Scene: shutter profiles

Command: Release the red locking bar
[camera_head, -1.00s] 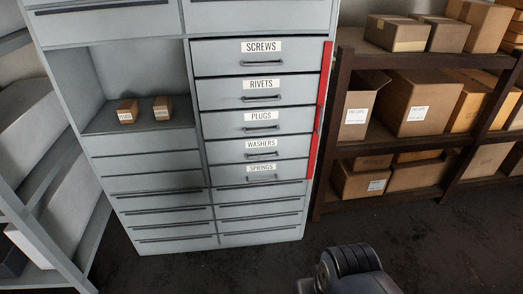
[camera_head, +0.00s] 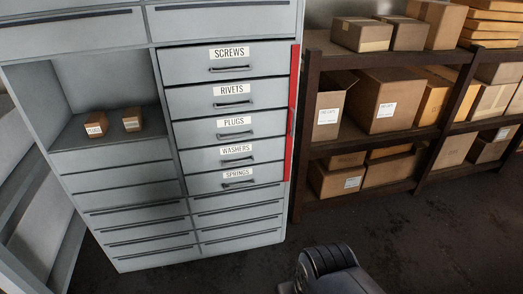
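The red locking bar (camera_head: 292,112) stands upright along the right edge of the grey cabinet's labelled drawers. It runs from beside the SCREWS drawer (camera_head: 231,65) down to beside the SPRINGS drawer (camera_head: 238,178). The RIVETS (camera_head: 233,98), PLUGS (camera_head: 235,129) and WASHERS (camera_head: 237,154) drawers lie between these two, and all of them look shut. A dark part of my arm shows at the bottom centre, low in front of the cabinet and apart from the bar. My gripper is not in view.
Two small brown boxes (camera_head: 97,125) (camera_head: 132,120) sit in the cabinet's open bay at left. A dark shelf rack (camera_head: 309,130) with cardboard boxes stands close to the right of the bar. The dark floor (camera_head: 225,275) in front is clear.

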